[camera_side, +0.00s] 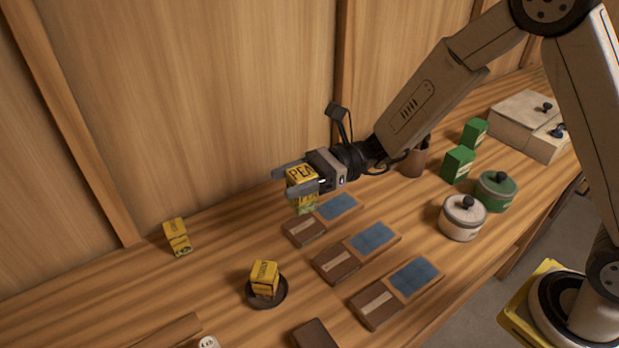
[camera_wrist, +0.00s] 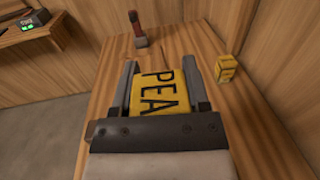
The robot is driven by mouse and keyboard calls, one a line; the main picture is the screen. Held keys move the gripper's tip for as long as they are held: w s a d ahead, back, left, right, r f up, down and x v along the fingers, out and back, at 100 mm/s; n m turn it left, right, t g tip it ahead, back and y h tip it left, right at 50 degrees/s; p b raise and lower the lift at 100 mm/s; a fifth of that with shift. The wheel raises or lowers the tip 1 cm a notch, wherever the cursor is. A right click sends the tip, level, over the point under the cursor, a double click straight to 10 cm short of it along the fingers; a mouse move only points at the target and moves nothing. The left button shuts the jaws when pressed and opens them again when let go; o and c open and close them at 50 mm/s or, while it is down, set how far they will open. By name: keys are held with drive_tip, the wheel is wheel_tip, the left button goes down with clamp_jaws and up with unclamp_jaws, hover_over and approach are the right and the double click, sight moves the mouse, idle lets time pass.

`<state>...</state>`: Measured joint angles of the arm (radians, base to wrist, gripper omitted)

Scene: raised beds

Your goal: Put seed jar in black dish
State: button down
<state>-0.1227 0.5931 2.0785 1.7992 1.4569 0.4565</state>
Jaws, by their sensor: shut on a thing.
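The wrist view shows this PEA box (camera_wrist: 160,92) between both fingers. A small black dish (camera_side: 253,301) sits on the bench to the lower left, apart from my gripper; another yellow box (camera_side: 264,277) stands in it. A white lidded jar with a black knob (camera_side: 462,219) and a green lidded jar (camera_side: 496,192) stand to the right. I cannot tell which one is the seed jar.
Several brown trays with blue panels (camera_side: 372,238) lie below and right of my gripper. Another yellow box (camera_side: 177,237) stands at left. Green boxes (camera_side: 457,164), a brown cup (camera_side: 415,161) and a pale wooden chest (camera_side: 525,120) are at right. A wooden wall runs behind.

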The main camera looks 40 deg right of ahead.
drive_tip(key=w+d+m+t+h, duration=0.2)
drive_tip(key=w+d+m+t, duration=0.15)
drive_tip(key=w+d, duration=0.6)
drive_tip(key=w+d+m+t+h, duration=0.25)
drive_tip(key=w+d+t, duration=0.25)
drive_tip(key=d, duration=0.9)
drive_tip(key=d+r+m+t+h, duration=0.1)
drive_tip(key=d+m+t+h, duration=0.55)
drive_tip(key=d, duration=2.05)
drive_tip(key=shift+g+h, duration=0.3)
drive_tip(key=f, duration=0.4)
drive_tip(key=shift+w+f, duration=0.4)
wheel_tip(320, 180, down, 8)
drive_tip(key=shift+f, duration=0.6)
